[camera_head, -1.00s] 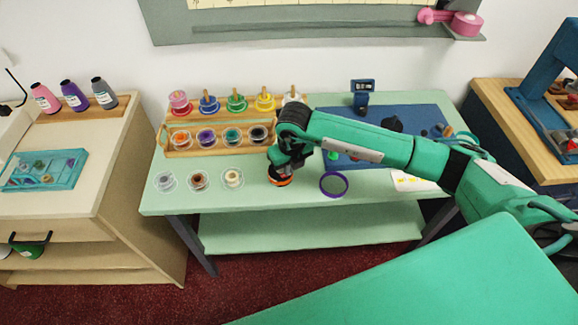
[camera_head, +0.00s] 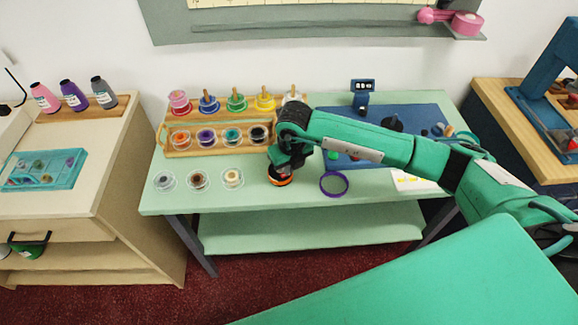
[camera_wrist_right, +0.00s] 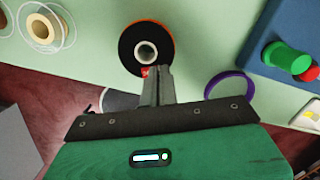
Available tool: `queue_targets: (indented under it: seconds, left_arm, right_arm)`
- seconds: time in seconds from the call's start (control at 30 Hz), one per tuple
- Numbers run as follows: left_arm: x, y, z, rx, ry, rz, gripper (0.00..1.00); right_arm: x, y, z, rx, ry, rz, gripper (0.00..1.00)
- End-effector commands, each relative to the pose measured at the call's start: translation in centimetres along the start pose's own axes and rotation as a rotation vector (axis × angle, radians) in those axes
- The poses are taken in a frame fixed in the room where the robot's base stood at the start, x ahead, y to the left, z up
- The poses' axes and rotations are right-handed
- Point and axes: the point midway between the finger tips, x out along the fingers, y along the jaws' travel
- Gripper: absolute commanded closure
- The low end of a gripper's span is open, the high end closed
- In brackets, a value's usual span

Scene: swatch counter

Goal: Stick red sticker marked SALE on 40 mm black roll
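A black roll with an orange rim (camera_head: 281,182) lies flat near the front edge of the counter. In the right wrist view the black roll (camera_wrist_right: 130,47) shows its pale core. My right gripper (camera_head: 284,172) points down over this roll and hides part of it. In the wrist view its fingers (camera_wrist_right: 156,76) are close together at the roll's near edge. A small red piece, seemingly the red sticker (camera_wrist_right: 147,71), shows at the fingertips, against or just above the roll; contact is unclear, and any lettering is unreadable. My left gripper is out of view.
A purple ring-shaped roll (camera_head: 334,184) lies right of the black roll. Several small rolls in clear cases, one cream (camera_head: 232,177), lie to its left. A wooden rack (camera_head: 215,148) with coloured spools stands behind. A blue mat (camera_head: 425,117) and a white sheet (camera_head: 412,182) are farther right.

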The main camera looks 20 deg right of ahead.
Motion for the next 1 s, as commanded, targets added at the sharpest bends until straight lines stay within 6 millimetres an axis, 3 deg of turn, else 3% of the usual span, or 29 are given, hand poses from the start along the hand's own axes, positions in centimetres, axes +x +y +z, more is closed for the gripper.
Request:
queue_targets:
  seconds: [0.43,0.57,1.0]
  left_arm:
    - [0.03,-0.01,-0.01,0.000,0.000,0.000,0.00]
    - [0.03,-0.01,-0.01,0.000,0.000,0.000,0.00]
    - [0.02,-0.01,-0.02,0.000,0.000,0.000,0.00]
  right_arm:
    - [0.14,0.00,-0.10,0.000,0.003,-0.001,1.00]
    - [0.14,0.00,-0.10,0.000,0.003,0.000,0.74]
    - [0.09,0.03,-0.07,0.000,0.002,0.000,0.74]
